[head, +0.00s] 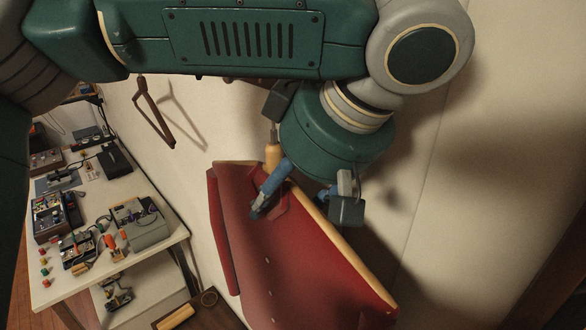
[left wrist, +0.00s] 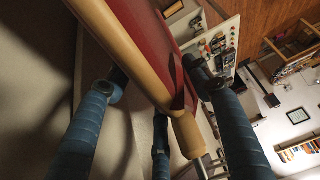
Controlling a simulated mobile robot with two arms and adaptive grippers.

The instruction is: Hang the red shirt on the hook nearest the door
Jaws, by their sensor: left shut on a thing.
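The red shirt (head: 265,255) hangs tilted from a pale wooden hanger (head: 348,250) in the head view's lower middle, beside the white wall. My left gripper (head: 268,190), with blue fingers, is shut on the shirt and hanger near the collar. In the left wrist view, the gripper (left wrist: 155,75) has fingers on both sides of the hanger (left wrist: 120,48) and red cloth (left wrist: 150,30). The hanger's wooden neck and thin metal stem point up toward my wrist, where their top is hidden. I cannot make out the target hook. My right gripper is not in view.
A dark empty hanger (head: 155,112) hangs on the wall left of the shirt. A white table (head: 165,248) with several electronic devices stands at the left. A brown wooden panel (head: 555,280), perhaps the door or its frame, is at the lower right. Bare wall lies between.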

